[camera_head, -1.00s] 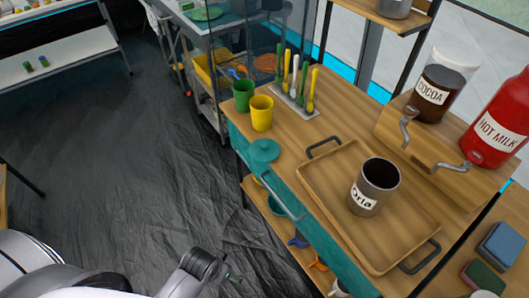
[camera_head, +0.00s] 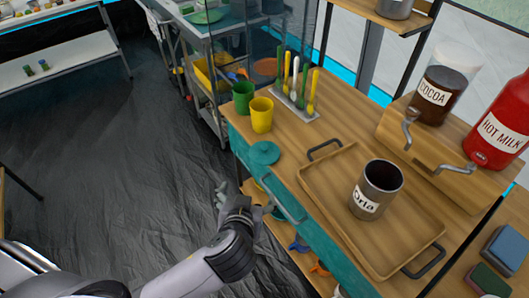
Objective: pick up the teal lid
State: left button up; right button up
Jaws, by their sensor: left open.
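The teal lid (camera_head: 264,153) lies on the wooden counter top near its front left edge, in front of the yellow cup and left of the wooden tray. My left gripper (camera_head: 222,190) is open and empty. It is in front of the counter's teal front, to the lower left of the lid and apart from it. My right gripper does not show.
A yellow cup (camera_head: 261,114) and a green cup (camera_head: 243,97) stand behind the lid. A drawer handle (camera_head: 289,205) juts from the teal front (camera_head: 320,240). Dark floor (camera_head: 110,160) lies open at left.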

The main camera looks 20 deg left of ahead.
pick_arm(q)
notch_tip(320, 180, up, 2)
jog(key=w+d+t, duration=0.2)
jog(key=p, duration=0.2)
send_near(264, 151)
jog(key=shift+n, duration=0.3)
jog(key=x, duration=0.5)
jog(key=shift+d+f, duration=0.1)
jog(key=x, duration=0.4)
jog(key=shift+w+p, duration=0.3)
jog(key=shift+p, duration=0.1)
jog(key=shift+w+a+f, duration=0.2)
jog(key=shift+w+a, duration=0.05)
jog(key=shift+w, duration=0.2)
jog(key=shift+c, duration=0.3)
jog(key=c, duration=0.8)
jog(key=shift+r, duration=0.1)
